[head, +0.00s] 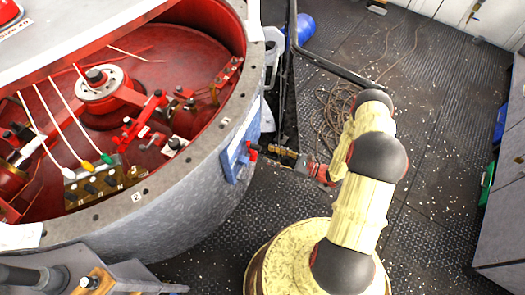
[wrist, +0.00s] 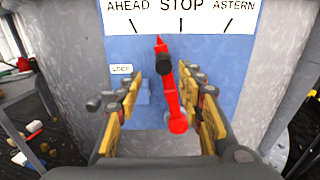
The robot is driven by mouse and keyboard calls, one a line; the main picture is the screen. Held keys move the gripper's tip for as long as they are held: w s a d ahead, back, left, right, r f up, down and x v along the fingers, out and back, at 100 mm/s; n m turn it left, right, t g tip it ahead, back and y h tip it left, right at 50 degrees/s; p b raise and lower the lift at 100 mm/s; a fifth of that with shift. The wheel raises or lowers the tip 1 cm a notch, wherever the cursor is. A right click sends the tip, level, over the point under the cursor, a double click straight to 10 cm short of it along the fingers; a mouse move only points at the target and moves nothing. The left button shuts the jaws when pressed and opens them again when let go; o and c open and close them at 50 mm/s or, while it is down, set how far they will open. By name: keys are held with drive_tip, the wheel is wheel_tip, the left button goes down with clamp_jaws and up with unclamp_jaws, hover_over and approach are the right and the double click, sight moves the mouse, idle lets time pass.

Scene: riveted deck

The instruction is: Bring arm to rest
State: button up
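A red lever (wrist: 171,95) is mounted on a blue panel (wrist: 215,60) in the wrist view. It has a black knob (wrist: 163,63) and a round red pivot low down. Its pointed tip leans left of the STOP mark, between the AHEAD and STOP marks on the white scale plate (wrist: 180,15). My gripper (wrist: 164,80) is open, with one gold finger on each side of the lever and visible gaps to it. In the head view my gripper (head: 272,152) reaches left to the red lever (head: 252,149) on the blue panel (head: 237,158).
A LOCK label (wrist: 121,69) sits left of the lever, above a small blue block (wrist: 143,91). The panel is on the side of a large grey round housing (head: 190,210) with red machinery inside. Loose cable (head: 335,115) lies on the deck behind my arm. Grey cabinets (head: 503,215) stand right.

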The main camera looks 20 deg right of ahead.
drive_tip(key=shift+s+d, duration=0.5)
drive_tip(key=shift+d, duration=0.05)
drive_tip(key=shift+f, duration=0.1)
drive_tip(key=s+a+f+n+g+y, duration=0.1)
drive_tip(key=s+a+f+n+g, duration=0.1)
drive_tip(key=s+a+g, duration=0.4)
drive_tip(key=s+r+n+g, duration=0.5)
drive_tip(key=s+r, duration=0.2)
drive_tip(key=s+d+r+n+g+h, duration=0.1)
drive_tip(key=s+d+r+n+h, duration=0.25)
drive_tip(key=r+n+h, duration=0.6)
drive_tip(key=s+d+r+n+g+h, duration=0.2)
drive_tip(key=d+r+n+h, duration=0.15)
drive_tip(key=r, duration=1.05)
drive_tip(key=s+a+r+n+t, duration=0.1)
drive_tip(key=a+r+n+t, duration=0.1)
drive_tip(key=r, duration=0.7)
drive_tip(key=s+a+r+n+t+h, duration=0.1)
drive_tip(key=a+r+n+t, duration=0.2)
drive_tip(key=r, duration=0.6)
drive_tip(key=t, duration=0.2)
drive_tip(key=shift+s+a+r+n+t+h, duration=0.2)
drive_tip(key=shift+n+t+h, duration=0.1)
drive_tip(key=shift+n+t, duration=0.1)
